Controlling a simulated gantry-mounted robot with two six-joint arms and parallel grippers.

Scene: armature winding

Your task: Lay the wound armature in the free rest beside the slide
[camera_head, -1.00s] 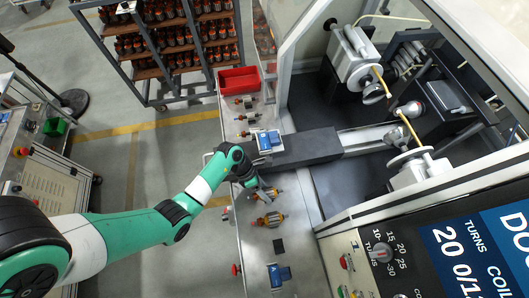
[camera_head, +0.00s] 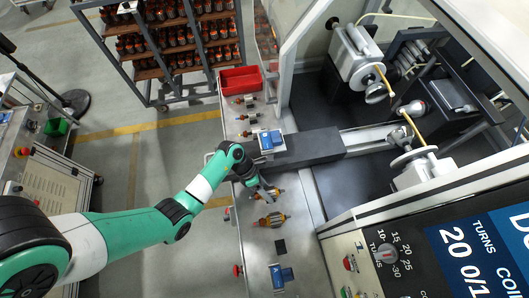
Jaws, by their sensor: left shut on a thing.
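My left gripper (camera_head: 269,193) comes in from the left over the narrow bench and is shut on an armature (camera_head: 280,190). The armature's orange ends show on both sides of the fingers, its middle hidden by them. I cannot tell whether it touches a rest below. A larger-looking armature with orange windings (camera_head: 271,219) lies just in front of it on the bench. The dark grey slide (camera_head: 310,147) runs right from the bench into the machine, beyond the gripper. The free rest is not clearly visible. My right gripper is not in view.
A blue block (camera_head: 266,141) sits at the slide's left end and another blue block (camera_head: 282,276) at the near bench end. Several small parts (camera_head: 247,117) lie before a red tray (camera_head: 240,78). A black square (camera_head: 280,246) lies on the bench. The winding machine (camera_head: 357,65) stands right.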

